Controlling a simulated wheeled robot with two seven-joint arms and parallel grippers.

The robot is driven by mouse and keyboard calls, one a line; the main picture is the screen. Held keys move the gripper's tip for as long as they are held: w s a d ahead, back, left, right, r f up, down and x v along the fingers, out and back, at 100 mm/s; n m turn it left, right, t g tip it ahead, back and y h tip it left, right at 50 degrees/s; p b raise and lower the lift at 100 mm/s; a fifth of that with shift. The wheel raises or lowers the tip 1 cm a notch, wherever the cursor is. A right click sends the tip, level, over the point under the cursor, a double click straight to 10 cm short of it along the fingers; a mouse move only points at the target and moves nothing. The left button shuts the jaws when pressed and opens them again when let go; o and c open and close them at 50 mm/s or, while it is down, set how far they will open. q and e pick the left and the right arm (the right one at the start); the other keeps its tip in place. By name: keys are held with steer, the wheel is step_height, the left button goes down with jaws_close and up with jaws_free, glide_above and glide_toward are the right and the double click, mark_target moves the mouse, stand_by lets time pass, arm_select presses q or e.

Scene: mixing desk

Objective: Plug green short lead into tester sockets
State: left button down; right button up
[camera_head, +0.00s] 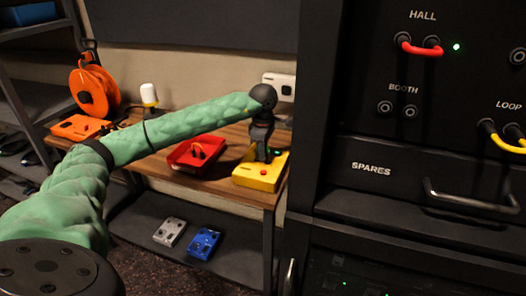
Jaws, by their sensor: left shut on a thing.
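The yellow tester (254,179) sits at the right end of the wooden desk, with a red button on its front. My left arm reaches across from the left, and my left gripper (262,152) points down onto the back part of the tester. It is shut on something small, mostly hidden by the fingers. A speck of green shows beside the fingertips; I cannot tell whether it is the green short lead or a light on the tester. The tester's sockets are hidden behind the gripper. My right gripper is not in view.
A red tray (178,160) stands left of the tester. An orange reel (93,88) and white-and-yellow lamp-like object (149,95) stand farther left. The black rack (350,125) rises close on the right, with a red lead (420,50) at HALL. The BOOTH sockets (398,109) are empty.

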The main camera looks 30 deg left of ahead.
arm_select(q)
steer(key=shift+f, duration=0.35)
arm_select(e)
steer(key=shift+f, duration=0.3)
arm_select(q)
steer(key=c, duration=1.4)
jaws_free()
steer(key=shift+c, duration=0.2)
